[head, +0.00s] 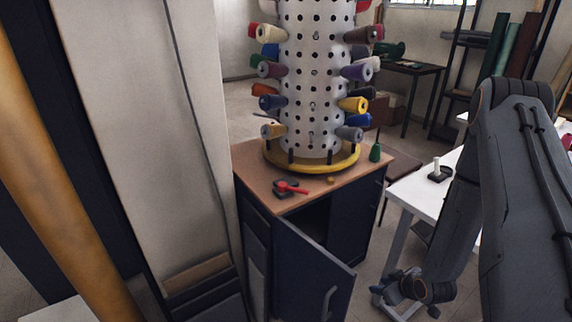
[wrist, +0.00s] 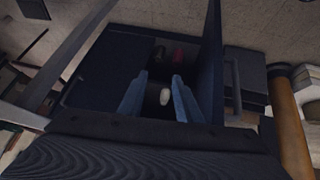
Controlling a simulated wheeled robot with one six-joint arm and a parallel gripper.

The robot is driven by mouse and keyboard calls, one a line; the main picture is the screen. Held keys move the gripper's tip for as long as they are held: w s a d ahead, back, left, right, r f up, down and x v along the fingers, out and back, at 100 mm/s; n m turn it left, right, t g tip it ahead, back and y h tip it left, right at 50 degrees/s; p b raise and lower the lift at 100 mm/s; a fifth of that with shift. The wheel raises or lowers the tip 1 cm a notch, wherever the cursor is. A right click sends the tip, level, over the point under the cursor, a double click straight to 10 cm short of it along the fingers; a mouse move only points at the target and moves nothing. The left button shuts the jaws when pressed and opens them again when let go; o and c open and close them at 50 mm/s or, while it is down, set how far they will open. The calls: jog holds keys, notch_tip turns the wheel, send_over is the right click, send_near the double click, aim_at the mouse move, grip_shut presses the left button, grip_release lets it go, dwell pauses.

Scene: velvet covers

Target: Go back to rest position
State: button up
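My gripper (head: 387,284) is low in the head view, right of the cabinet's open door and apart from it. In the wrist view its two blue-grey fingers (wrist: 157,88) stand apart with nothing clasped between them. They point toward the open front of the dark blue cabinet (head: 258,262). Inside the cabinet, a small white object (wrist: 165,97) shows between the fingers but farther off, with a dark red item (wrist: 180,56) behind it. My arm comes down from the right side of the head view.
The cabinet door (head: 315,275) stands open beside my gripper. On the cabinet top are a pegged thread-spool tower (head: 313,85), red-handled tool (head: 291,187) and green bottle (head: 375,152). A white table (head: 410,190) stands right, close behind my arm. A pale panel stands left.

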notch_tip(320, 180, up, 19)
jog(key=a+m+g+h, duration=0.3)
jog(key=s+a+r+m+g, duration=0.1)
jog(key=s+a+r, duration=0.3)
jog(key=s+r, duration=0.2)
jog(key=s+a+r+m+g+b, duration=0.1)
jog(key=s+a+r+m, duration=0.1)
jog(key=s+a+r, duration=0.2)
jog(key=s+r, duration=0.3)
jog(key=shift+a+r+g+y, duration=0.2)
jog(key=shift+g+y, duration=0.1)
jog(key=shift+y, duration=0.1)
